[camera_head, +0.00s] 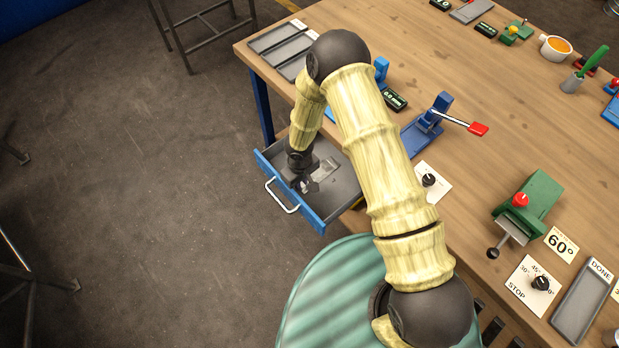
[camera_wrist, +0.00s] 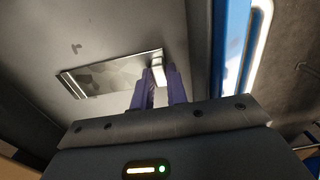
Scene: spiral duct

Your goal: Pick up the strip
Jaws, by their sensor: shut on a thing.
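The strip (camera_wrist: 105,76) is a flat, shiny metal piece lying over the grey floor of the open drawer in the wrist view. It also shows in the head view (camera_head: 326,169) beside my gripper (camera_head: 304,184). In the wrist view my gripper (camera_wrist: 159,80) has its purple fingers shut on the strip's right end, which looks bright between the tips. I cannot tell whether the strip is lifted off the drawer floor.
The drawer has a blue front (camera_head: 312,219) and a white handle (camera_head: 282,196), with walls close around my gripper. Above it, the wooden table (camera_head: 462,88) holds a blue lever press (camera_head: 428,124), a green device (camera_head: 534,200) and trays.

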